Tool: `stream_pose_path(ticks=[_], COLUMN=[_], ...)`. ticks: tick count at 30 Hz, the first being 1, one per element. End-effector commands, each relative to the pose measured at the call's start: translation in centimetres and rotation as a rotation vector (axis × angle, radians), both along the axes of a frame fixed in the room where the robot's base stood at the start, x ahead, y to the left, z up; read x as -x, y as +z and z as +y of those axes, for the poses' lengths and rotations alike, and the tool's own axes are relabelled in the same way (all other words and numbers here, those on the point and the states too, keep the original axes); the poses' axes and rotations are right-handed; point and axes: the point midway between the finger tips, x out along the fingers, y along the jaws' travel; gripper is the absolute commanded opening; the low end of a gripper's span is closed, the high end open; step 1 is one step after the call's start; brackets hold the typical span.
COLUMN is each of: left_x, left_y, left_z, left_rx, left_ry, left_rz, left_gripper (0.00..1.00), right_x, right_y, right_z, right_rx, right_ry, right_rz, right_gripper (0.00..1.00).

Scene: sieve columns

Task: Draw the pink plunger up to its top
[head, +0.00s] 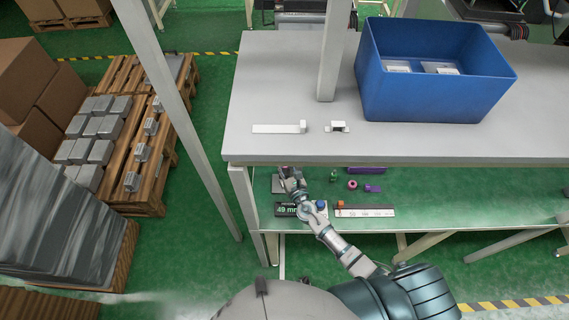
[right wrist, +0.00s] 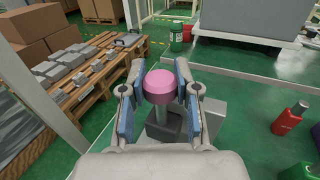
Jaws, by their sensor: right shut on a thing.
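The pink plunger (right wrist: 160,86) shows in the right wrist view as a round pink head on a pale grey stem, above a dark grey base (right wrist: 163,134). My right gripper (right wrist: 161,92) has its blue-padded fingers on both sides of the pink head and is shut on it. In the head view my right gripper (head: 288,175) is at the left end of the lower green shelf, covering most of the plunger. A display (head: 287,210) reading 49 mm sits just below it. My left gripper is in neither view.
The grey bench top (head: 260,80) overhangs the green shelf (head: 450,190). A blue bin (head: 420,95) stands on the bench. A ruler-like strip (head: 365,212) and small purple, pink and green parts lie on the shelf right of my gripper. A white post rises at left.

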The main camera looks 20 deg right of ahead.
Motion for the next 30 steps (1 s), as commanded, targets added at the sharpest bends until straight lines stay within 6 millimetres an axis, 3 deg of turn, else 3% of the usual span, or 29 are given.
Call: stream_pose_path(ticks=[4,5,8,20,30], left_x=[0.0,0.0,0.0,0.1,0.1], left_y=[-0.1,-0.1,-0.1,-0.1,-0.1], left_z=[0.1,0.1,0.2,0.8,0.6], left_rx=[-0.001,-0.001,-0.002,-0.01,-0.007], left_ry=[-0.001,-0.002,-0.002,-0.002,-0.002], left_rz=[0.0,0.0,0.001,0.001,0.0], left_gripper=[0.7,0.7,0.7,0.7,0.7], right_x=[-0.2,-0.2,-0.2,0.6,7.7], right_y=[0.5,0.5,0.4,0.1,0.1], right_z=[0.0,0.0,-0.1,-0.2,-1.0], right_rx=[-0.001,-0.001,-0.001,-0.001,0.001], right_ry=[-0.002,-0.002,-0.002,-0.002,-0.001], right_rz=[-0.012,-0.013,-0.011,-0.006,-0.004], right_gripper=[0.0,0.36,0.58,0.58,0.58])
